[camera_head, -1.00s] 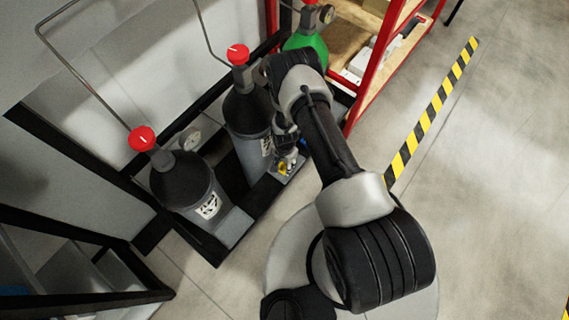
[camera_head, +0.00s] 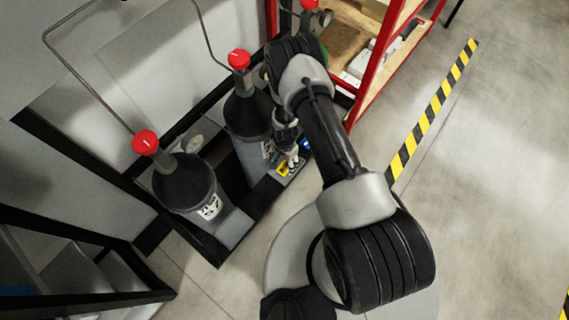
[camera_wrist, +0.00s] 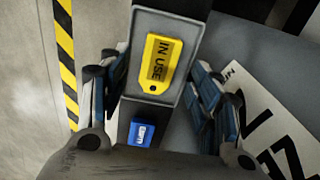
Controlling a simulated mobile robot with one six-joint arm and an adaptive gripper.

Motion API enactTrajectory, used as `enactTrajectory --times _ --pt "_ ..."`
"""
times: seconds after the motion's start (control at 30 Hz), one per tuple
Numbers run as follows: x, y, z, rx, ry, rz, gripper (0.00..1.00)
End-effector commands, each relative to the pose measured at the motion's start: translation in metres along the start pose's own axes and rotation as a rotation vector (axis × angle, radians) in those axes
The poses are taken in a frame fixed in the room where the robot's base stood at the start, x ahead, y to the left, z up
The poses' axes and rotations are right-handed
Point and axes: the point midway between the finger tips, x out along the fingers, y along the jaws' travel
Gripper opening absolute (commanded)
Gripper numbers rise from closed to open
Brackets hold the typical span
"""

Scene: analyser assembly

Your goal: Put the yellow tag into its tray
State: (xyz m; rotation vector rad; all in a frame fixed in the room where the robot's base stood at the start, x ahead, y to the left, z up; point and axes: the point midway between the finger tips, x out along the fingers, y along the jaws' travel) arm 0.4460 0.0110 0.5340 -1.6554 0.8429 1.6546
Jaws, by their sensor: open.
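The yellow tag (camera_wrist: 160,62), marked "IN USE", shows inside the outline of a shallow grey tray (camera_wrist: 140,24) in the wrist view, slightly turned. It looks flat in the tray, apart from both fingers. My gripper (camera_wrist: 158,84) is open, with fingers left and right of the tray and a gap to the tag on each side. In the head view the yellow tag (camera_head: 283,169) shows just below my gripper (camera_head: 290,156), beside the middle gas cylinder. The tray is partly hidden there by the gripper.
A blue tag (camera_wrist: 140,133) lies close to the tray, between the fingers' bases in the wrist view. Gas cylinders (camera_head: 184,180) with red caps stand to the left. A red-framed shelf (camera_head: 367,75) stands behind. Open floor (camera_head: 500,170) lies right.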

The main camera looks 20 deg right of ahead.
Motion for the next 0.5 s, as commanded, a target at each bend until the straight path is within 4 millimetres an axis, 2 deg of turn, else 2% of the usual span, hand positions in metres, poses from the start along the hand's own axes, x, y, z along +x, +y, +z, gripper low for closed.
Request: enactTrajectory --times 0.03,0.2,0.3,0.5 --pt "-0.017 -0.001 -0.001 0.0 0.001 -0.002 0.58" --pt "-0.051 -0.001 -0.001 0.0 0.001 -0.001 0.58" --pt "-0.065 -0.001 0.0 0.0 0.001 -0.001 0.58" --pt "-0.077 0.0 0.0 0.0 0.0 0.0 0.58"
